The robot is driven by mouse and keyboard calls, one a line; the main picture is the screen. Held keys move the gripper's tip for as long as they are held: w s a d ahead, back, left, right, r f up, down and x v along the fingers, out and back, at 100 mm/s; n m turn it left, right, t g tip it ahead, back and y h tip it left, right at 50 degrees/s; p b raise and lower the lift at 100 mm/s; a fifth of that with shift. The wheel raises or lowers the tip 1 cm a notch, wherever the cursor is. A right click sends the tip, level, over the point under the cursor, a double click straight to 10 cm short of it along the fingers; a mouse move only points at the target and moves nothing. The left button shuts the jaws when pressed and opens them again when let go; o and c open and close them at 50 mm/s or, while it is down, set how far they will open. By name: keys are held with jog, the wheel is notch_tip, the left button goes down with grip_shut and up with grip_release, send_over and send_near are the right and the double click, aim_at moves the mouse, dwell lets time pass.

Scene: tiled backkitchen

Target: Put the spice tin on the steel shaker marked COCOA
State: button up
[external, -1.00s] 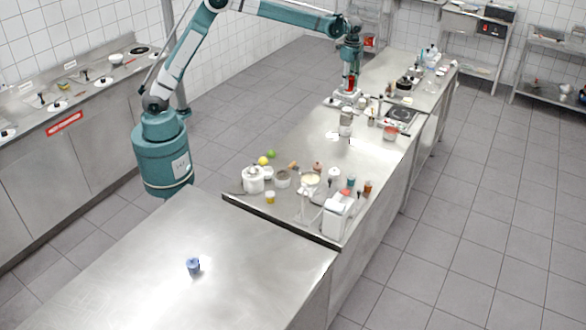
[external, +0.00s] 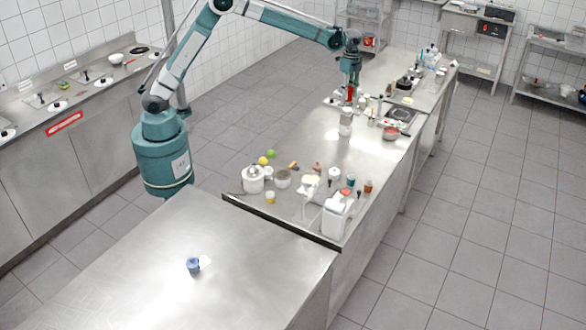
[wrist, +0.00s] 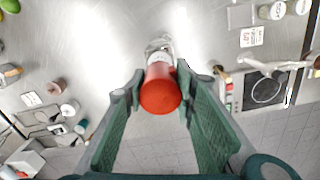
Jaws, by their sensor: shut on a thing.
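The red spice tin (external: 350,94) is held upright in my gripper above the island worktop. In the wrist view the tin (wrist: 160,95) shows its round red top between the two green fingers. My gripper (wrist: 160,85) is shut on it. The steel shaker (external: 346,123) stands on the worktop beneath the tin in the external view. In the wrist view part of the shaker (wrist: 157,44) shows just beyond the tin, which hides the rest. I cannot tell whether tin and shaker touch, and the COCOA marking is not readable.
A red bowl (external: 390,133) and a black hob (external: 399,114) lie right of the shaker. Jars and small bottles stand close behind it. Several pots, fruits and a white machine (external: 336,216) fill the near end. The worktop between is clear.

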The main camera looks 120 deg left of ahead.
aim_at(348, 101)
jog(key=shift+f, duration=0.65)
jog(key=shift+f, duration=1.85)
jog(key=shift+f, duration=0.2)
jog(key=o, duration=0.9)
jog(key=shift+r, duration=0.2)
notch_tip(348, 101, up, 12)
